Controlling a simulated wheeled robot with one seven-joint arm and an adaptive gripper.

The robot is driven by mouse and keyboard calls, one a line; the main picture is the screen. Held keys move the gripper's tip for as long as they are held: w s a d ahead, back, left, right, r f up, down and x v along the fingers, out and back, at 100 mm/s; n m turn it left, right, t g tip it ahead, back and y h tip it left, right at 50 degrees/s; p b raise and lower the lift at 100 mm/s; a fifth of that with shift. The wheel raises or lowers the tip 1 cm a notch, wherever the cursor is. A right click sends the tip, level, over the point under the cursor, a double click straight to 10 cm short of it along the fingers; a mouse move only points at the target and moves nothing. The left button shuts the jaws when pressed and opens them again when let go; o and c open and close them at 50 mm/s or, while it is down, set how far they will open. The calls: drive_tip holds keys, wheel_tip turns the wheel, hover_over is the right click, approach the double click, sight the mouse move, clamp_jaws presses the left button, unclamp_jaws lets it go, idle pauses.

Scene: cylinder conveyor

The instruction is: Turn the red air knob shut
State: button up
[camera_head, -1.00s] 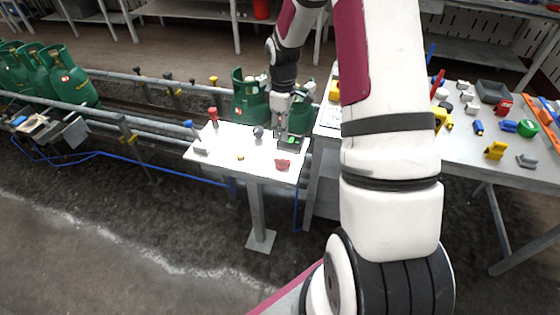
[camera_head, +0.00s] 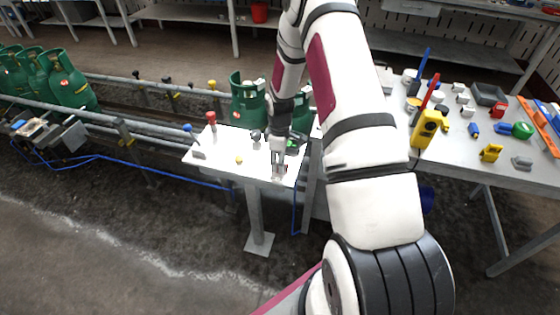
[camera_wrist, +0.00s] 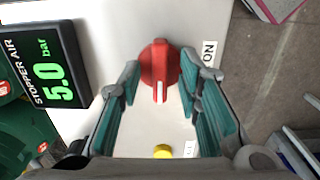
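The red air knob (camera_wrist: 159,66) sits on the white panel (camera_wrist: 120,20), seen from above in the wrist view. A white line on its grip bar points toward the bottom of the picture. The word ON is printed to its right. My gripper (camera_wrist: 160,72) is open, with one teal-padded finger on each side of the knob; whether they touch it I cannot tell. In the head view my gripper (camera_head: 279,172) is over the front right of the panel and hides most of the knob. A display (camera_wrist: 48,66) reads STOPPER AIR 5.0 bar.
A yellow button (camera_wrist: 163,152) is on the panel near the knob. A cluttered table (camera_head: 470,155) is at right, green gas cylinders (camera_head: 250,100) behind.

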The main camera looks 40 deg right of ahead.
clamp_jaws()
drive_tip(key=shift+m, duration=0.4)
drive_tip(key=m+b, duration=0.1)
drive_tip(key=m, duration=0.2)
drive_tip(key=shift+m, duration=0.4)
drive_tip(key=m+b, duration=0.1)
drive_tip(key=m, duration=0.3)
drive_tip(key=shift+b, duration=0.3)
drive_tip(key=m+b, duration=0.1)
drive_tip(key=m, duration=0.4)
drive_tip(key=m+b, duration=0.1)
drive_tip(key=m, duration=0.3)
drive_tip(key=shift+b, duration=0.4)
drive_tip(key=shift+m, duration=0.3)
